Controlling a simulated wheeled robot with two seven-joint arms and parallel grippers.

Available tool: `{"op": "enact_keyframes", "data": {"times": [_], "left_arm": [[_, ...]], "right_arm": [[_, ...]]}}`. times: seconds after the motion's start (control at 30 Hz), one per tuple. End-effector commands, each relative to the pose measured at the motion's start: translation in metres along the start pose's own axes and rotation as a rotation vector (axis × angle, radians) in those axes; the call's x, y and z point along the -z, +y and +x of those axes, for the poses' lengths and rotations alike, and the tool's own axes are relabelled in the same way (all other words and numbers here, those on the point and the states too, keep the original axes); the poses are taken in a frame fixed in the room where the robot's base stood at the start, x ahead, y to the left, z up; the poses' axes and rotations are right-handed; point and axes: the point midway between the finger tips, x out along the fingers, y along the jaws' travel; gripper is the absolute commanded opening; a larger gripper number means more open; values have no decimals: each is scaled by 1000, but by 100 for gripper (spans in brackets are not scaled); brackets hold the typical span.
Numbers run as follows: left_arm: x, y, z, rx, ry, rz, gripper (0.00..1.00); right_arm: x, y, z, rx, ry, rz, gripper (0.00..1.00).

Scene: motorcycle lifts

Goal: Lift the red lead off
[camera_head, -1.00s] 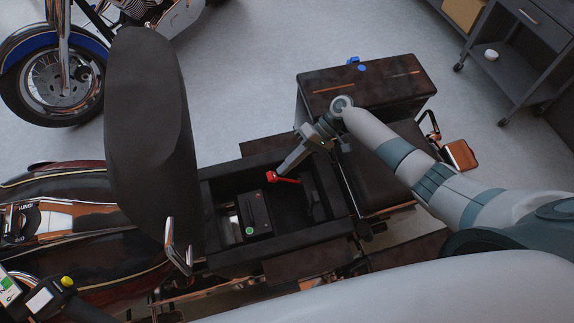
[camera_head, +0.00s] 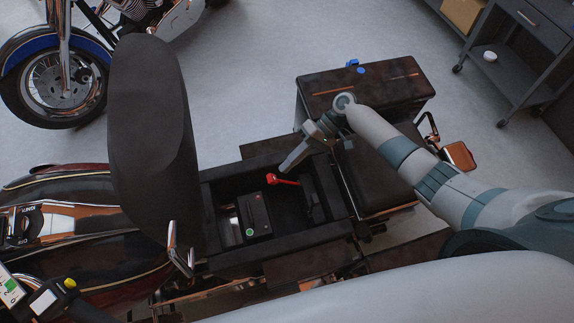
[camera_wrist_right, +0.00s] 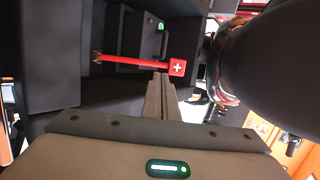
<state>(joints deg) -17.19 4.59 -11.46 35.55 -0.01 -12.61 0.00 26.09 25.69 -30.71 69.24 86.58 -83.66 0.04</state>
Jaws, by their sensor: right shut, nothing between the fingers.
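The red lead (camera_head: 284,181) lies in the open black bay under the raised seat, its thicker red end on the left. In the right wrist view the lead (camera_wrist_right: 135,62) runs across the picture to a red end block with a white plus sign (camera_wrist_right: 177,67). The black battery (camera_head: 256,214) with a green dot sits in the bay just below and left of the lead. My right gripper (camera_head: 283,170) is shut and empty. Its fingertips (camera_wrist_right: 159,77) are close to the lead near the plus block; I cannot tell whether they touch. My left gripper is not in view.
The raised black seat (camera_head: 150,140) stands left of the bay. A dark top box (camera_head: 360,83) and a rear seat pad (camera_head: 385,175) lie behind and right. A blue motorcycle (camera_head: 60,75) and a grey cart (camera_head: 515,65) stand farther off. Open floor lies between.

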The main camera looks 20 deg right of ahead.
Motion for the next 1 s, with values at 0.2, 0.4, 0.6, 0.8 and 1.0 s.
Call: {"op": "enact_keyframes", "data": {"times": [0.2,0.4,0.6,0.8,1.0], "left_arm": [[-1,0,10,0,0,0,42],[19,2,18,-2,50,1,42],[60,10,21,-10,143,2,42],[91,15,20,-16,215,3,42],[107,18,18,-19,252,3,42]], "right_arm": [[1,2,-30,-2,3,-3,0],[1,3,-70,-3,3,-2,0],[1,2,-111,-2,3,-2,0],[1,2,-144,-2,1,-1,0],[0,1,-160,-1,0,-1,0]]}}
